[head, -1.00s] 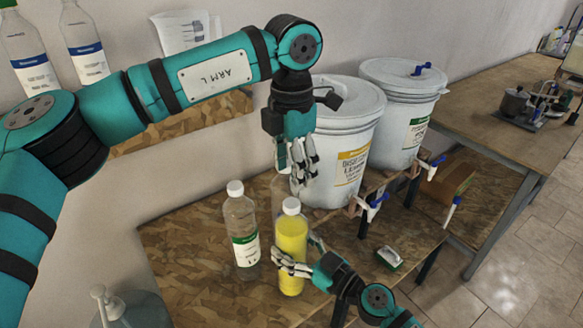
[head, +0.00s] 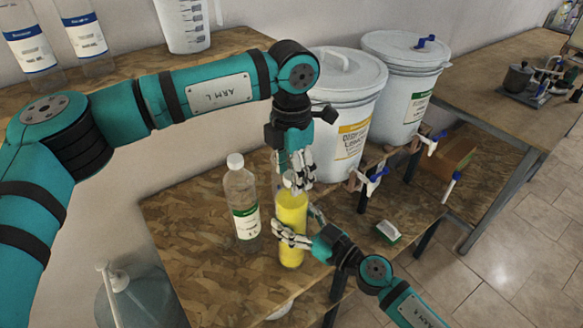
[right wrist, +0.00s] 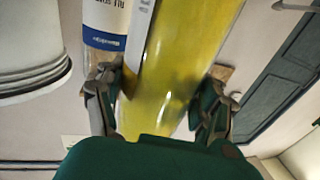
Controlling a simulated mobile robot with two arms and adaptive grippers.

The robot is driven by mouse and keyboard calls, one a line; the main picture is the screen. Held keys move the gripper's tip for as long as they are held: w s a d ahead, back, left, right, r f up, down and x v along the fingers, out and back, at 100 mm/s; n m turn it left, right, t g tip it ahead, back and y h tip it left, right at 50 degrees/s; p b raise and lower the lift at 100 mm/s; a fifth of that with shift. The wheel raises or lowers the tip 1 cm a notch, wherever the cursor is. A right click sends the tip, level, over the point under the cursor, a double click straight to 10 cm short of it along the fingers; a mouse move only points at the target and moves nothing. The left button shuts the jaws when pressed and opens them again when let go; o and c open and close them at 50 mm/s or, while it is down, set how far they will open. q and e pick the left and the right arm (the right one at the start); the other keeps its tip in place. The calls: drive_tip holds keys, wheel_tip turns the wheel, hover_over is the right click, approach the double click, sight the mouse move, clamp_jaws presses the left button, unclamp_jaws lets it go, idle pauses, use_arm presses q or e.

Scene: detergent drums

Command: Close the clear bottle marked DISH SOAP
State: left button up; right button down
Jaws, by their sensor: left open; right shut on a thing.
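A clear bottle of yellow liquid (head: 292,215) stands upright at the shelf's front. Its lettering cannot be read in the head view; the right wrist view shows it close up (right wrist: 180,60) with a pale label at its left edge. My right gripper (head: 292,238) is shut around its lower body from the right. My left gripper (head: 297,180) is open, pointing down at the bottle's top. Its fingers partly hide the white cap, and I cannot tell whether they touch it or how tightly it sits. A clear bottle with a green label (head: 241,200) stands capped to the left.
Two white drums (head: 345,105) (head: 405,85) with taps stand behind right. A brush (head: 388,232) lies on the board at right. A blue-tinted jug with a pump (head: 130,295) is at lower left. Blue-labelled bottles (head: 30,50) and a measuring jug (head: 186,25) stand on the upper shelf.

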use_arm(q)
clamp_jaws()
drive_tip(key=shift+o, duration=0.7)
unclamp_jaws()
wheel_tip(320, 180, up, 12)
use_arm(e)
drive_tip(key=shift+c, duration=0.2)
unclamp_jaws()
